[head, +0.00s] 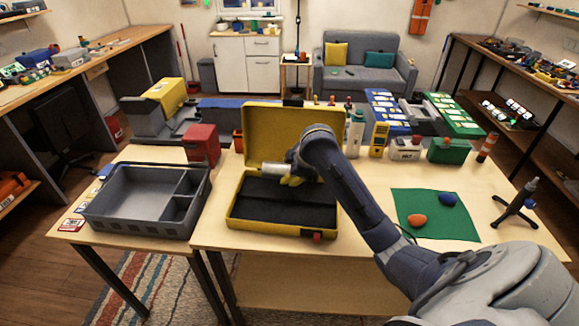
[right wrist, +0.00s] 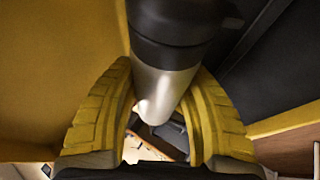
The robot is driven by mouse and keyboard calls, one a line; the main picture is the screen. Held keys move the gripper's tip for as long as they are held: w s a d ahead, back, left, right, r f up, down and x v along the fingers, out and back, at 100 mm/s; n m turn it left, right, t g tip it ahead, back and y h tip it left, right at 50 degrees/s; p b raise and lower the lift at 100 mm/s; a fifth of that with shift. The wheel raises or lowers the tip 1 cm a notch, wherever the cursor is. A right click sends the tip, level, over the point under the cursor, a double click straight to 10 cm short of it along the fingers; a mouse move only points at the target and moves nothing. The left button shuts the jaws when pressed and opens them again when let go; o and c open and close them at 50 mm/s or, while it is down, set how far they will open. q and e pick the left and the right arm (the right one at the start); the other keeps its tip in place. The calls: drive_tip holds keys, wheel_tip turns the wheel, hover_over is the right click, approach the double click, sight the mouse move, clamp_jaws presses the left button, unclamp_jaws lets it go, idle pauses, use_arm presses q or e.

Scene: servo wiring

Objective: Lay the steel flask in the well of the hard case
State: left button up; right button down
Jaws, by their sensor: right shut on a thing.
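The hard case (head: 233,222) is yellow and stands open on the table, its lid raised at the back and its well lined with dark foam. My right gripper (head: 293,178) is over the back part of the well, near the lid. It is shut on the steel flask (head: 275,168), which points to the left in the head view and looks about level. In the right wrist view the flask (right wrist: 165,85) lies between the yellow fingers (right wrist: 160,115), with a dark part at the top of the picture. Whether the flask touches the foam I cannot tell. My left gripper is not in view.
A grey divided tray (head: 140,223) stands left of the case. A red box (head: 201,145) is behind it. Bottles and boxes line the back of the table. A green mat (head: 425,225) with an orange and a blue object lies to the right, beside a small black tripod (head: 515,205).

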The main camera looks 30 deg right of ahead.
sight(286, 186)
drive_tip(key=shift+f, duration=2)
drive_tip(key=shift+f, duration=0.55)
